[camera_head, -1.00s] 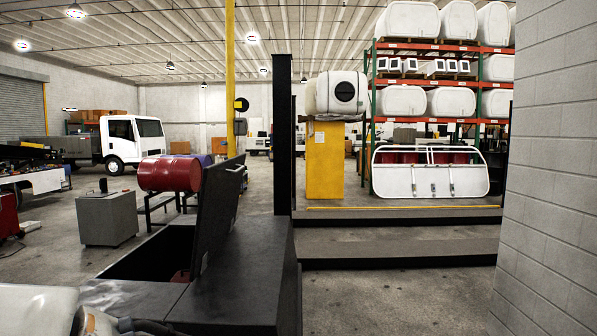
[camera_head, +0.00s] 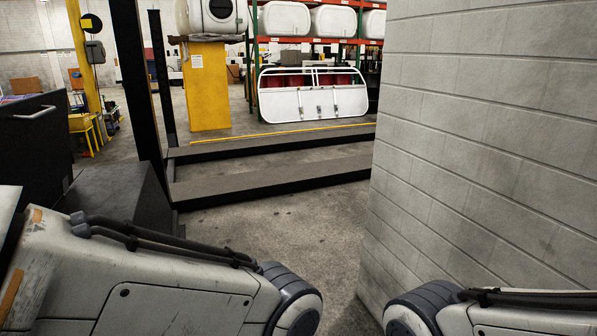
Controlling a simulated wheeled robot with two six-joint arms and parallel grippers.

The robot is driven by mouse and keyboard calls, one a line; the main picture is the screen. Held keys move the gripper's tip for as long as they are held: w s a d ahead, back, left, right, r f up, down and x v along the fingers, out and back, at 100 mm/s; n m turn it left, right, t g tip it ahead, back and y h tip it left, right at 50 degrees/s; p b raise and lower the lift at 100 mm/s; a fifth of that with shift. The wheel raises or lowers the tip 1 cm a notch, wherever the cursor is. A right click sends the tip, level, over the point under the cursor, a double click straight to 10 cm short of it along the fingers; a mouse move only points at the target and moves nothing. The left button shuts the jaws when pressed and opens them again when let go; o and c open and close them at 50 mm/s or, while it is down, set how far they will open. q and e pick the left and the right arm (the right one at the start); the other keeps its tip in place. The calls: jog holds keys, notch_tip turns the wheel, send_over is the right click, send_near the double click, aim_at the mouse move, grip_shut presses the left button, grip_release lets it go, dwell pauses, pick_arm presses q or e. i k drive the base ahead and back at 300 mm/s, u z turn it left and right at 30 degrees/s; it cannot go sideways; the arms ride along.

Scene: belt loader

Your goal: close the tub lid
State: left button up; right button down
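The dark tub lid (camera_head: 38,138) stands raised at the left edge, with a light metal handle (camera_head: 35,112) near its top. The dark tub body (camera_head: 115,195) shows below and right of it, partly hidden by my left arm. The tub's opening is not visible. My two arms show only as white links with grey joints, at the lower left and lower right. Neither gripper is in the picture.
A grey block wall (camera_head: 480,150) stands close on the right. Two low steps (camera_head: 270,174) with dark edges lie ahead, below a yellow pillar (camera_head: 207,85) and a white panel (camera_head: 313,97). A dark post (camera_head: 140,80) rises behind the tub. Bare concrete floor (camera_head: 290,235) is between tub and wall.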

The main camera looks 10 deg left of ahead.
aim_at(35, 154)
jog(key=z, duration=0.1)
jog(key=i, duration=2.35)
jog(key=u, duration=0.65)
jog(key=i, duration=1.2)
jog(key=u, duration=1.8)
jog(key=i, duration=0.85)
jog(key=u, duration=0.6)
